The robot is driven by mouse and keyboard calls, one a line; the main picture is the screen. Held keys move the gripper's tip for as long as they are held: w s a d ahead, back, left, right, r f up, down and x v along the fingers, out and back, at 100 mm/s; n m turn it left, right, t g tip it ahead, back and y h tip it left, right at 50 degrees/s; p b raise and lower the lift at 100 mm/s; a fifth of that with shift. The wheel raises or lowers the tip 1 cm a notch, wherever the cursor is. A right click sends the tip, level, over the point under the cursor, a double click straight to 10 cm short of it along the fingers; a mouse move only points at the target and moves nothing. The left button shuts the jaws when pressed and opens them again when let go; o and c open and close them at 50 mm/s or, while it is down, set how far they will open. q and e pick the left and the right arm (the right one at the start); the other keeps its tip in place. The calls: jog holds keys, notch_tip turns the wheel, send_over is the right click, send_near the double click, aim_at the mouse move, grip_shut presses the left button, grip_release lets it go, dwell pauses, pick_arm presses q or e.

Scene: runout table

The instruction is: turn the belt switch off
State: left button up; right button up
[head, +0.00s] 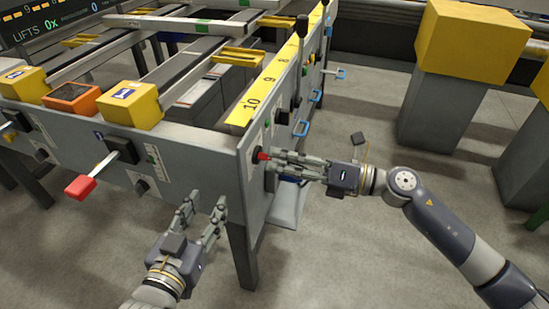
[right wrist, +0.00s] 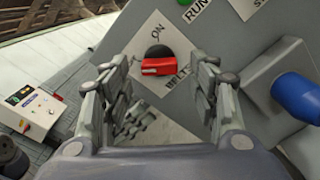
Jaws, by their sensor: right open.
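The belt switch (right wrist: 157,66) is a red bar handle on a black round knob, on a white plate with "ON" above it and a partly hidden word below. In the head view the red handle (head: 262,156) sticks out from the end panel of the table. My right gripper (head: 281,161) is at the switch. In the right wrist view its open fingers (right wrist: 160,72) stand on either side of the red handle, with gaps to both sides. My left gripper (head: 204,204) is open and empty in front of the table's corner.
A blue knob (right wrist: 297,95) sits close to the right finger. A black upright lever (head: 301,55) and blue handles (head: 301,128) line the same side of the table. A red-ended lever (head: 81,187) projects from the front panel. Yellow-topped posts (head: 470,45) stand to the right.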

jog(key=v, duration=0.9)
jog(key=shift+d, duration=0.3)
jog(key=shift+s, duration=0.1)
